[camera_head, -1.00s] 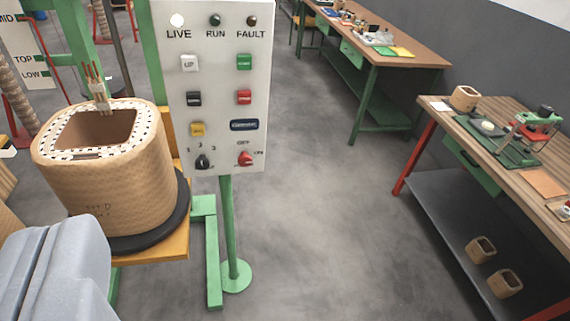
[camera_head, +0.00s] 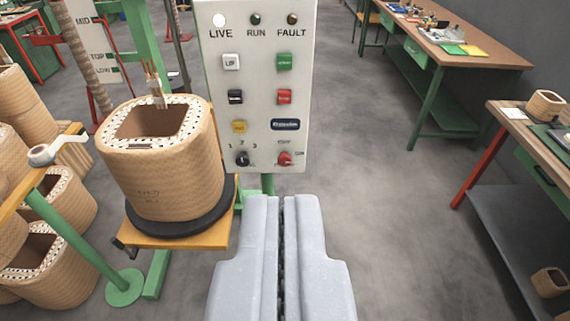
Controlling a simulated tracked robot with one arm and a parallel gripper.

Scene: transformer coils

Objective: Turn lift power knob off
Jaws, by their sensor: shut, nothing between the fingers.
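The control panel (camera_head: 255,120) stands upright on a green post, a little left of the picture's middle. The red power knob (camera_head: 285,158) is at its lower right, with small OFF and ON lettering beside it; its pointer appears turned toward the right, toward ON. A black selector knob (camera_head: 242,158) marked 1, 2, 3 sits to its left. The LIVE lamp (camera_head: 219,20) is lit white; the RUN and FAULT lamps look dark. My gripper (camera_head: 283,205) is shut and empty, in front of and below the panel, apart from the red knob in the picture.
A large wound coil (camera_head: 165,175) stands on a black disc and orange platform (camera_head: 180,239) left of the panel. More coils (camera_head: 40,265) and a green stand with a grey handle (camera_head: 55,150) are at left. Workbenches (camera_head: 470,60) stand at right. Open floor (camera_head: 390,200) lies right of the panel.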

